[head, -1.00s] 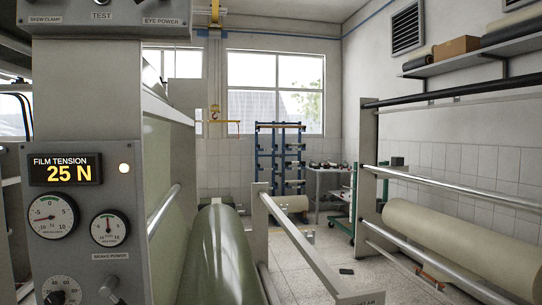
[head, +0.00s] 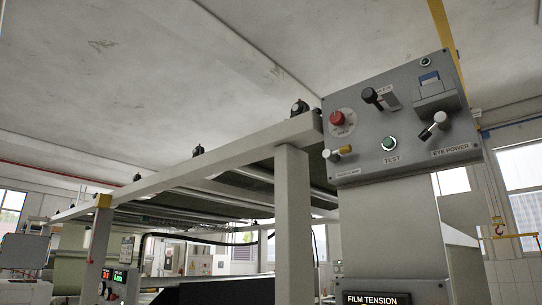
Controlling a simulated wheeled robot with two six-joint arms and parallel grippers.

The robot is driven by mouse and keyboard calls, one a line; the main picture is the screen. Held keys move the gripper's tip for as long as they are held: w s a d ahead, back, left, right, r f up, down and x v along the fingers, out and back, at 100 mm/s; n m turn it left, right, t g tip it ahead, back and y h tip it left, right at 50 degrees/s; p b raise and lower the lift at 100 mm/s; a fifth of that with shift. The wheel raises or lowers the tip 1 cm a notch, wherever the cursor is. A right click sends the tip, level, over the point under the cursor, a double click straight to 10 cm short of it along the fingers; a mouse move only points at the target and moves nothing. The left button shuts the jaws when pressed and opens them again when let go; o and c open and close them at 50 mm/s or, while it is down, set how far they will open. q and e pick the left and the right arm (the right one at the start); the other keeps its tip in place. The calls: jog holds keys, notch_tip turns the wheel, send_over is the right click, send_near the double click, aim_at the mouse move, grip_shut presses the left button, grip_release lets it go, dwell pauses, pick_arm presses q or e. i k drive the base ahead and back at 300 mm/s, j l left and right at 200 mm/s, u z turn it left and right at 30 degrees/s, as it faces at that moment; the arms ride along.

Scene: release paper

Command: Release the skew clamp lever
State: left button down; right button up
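The grey control panel (head: 410,150) is at the upper right in the head view, tilted in the picture. The skew clamp lever (head: 343,150) sits at its lower left corner, with a pale rounded end at left and a yellow part at right. It lies nearly level in the picture, above a small label that is too blurred to read now. Neither of my grippers is in view.
The panel also carries a red button (head: 337,118), a black-knobbed lever (head: 371,96), a green test button (head: 389,143) and the eye power lever (head: 436,125). A grey post (head: 394,235) with a film tension display (head: 375,298) supports it. Overhead beams run left.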

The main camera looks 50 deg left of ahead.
aim_at(333, 156)
jog(key=u, duration=1.2)
